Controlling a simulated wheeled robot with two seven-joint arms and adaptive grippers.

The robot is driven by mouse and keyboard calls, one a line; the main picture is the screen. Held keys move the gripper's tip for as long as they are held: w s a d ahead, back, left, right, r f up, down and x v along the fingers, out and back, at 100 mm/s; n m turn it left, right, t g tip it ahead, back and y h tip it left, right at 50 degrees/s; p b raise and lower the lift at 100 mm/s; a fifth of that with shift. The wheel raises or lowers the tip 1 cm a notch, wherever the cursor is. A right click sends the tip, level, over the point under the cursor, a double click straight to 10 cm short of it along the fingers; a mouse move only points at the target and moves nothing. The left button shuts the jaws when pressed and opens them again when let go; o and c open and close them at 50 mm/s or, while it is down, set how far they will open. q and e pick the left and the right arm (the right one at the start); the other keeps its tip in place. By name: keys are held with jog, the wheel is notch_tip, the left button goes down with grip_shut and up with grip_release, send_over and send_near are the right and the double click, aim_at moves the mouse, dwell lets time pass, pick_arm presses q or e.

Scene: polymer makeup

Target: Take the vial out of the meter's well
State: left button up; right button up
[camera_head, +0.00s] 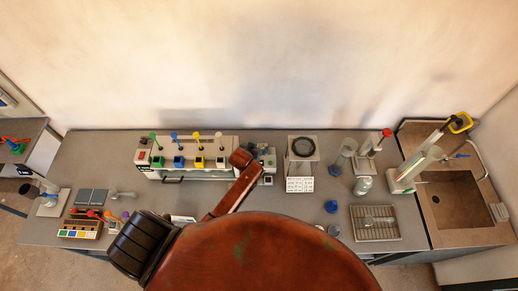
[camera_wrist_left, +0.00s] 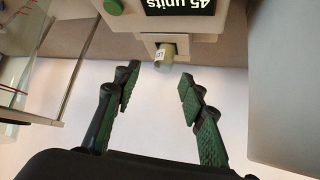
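The meter (camera_wrist_left: 190,18) shows upside down at the top of the left wrist view, with a dark display reading "45 units" and a green button. The vial (camera_wrist_left: 164,54) is a small pale, translucent tube with a dark mark, standing partly out of the meter's well. My left gripper (camera_wrist_left: 158,78) is open and empty. Its dark green fingertips lie either side of the line to the vial, apart from it. In the head view the meter (camera_head: 268,164) is partly hidden behind my left wrist, and the vial cannot be made out. My right gripper is not in view.
Farther right are cylinders, a wire rack (camera_head: 375,236) and a sink (camera_head: 455,203).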

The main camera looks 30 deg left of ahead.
aim_at(262, 145)
pick_arm(q)
jog(key=shift+a+p+x, duration=0.2)
jog(key=shift+p+x, duration=0.15)
jog(key=shift+x, duration=2.65)
jog(key=shift+s+f, duration=0.1)
jog(key=shift+s, duration=0.05)
jog(key=shift+c, duration=0.2)
grip_shut()
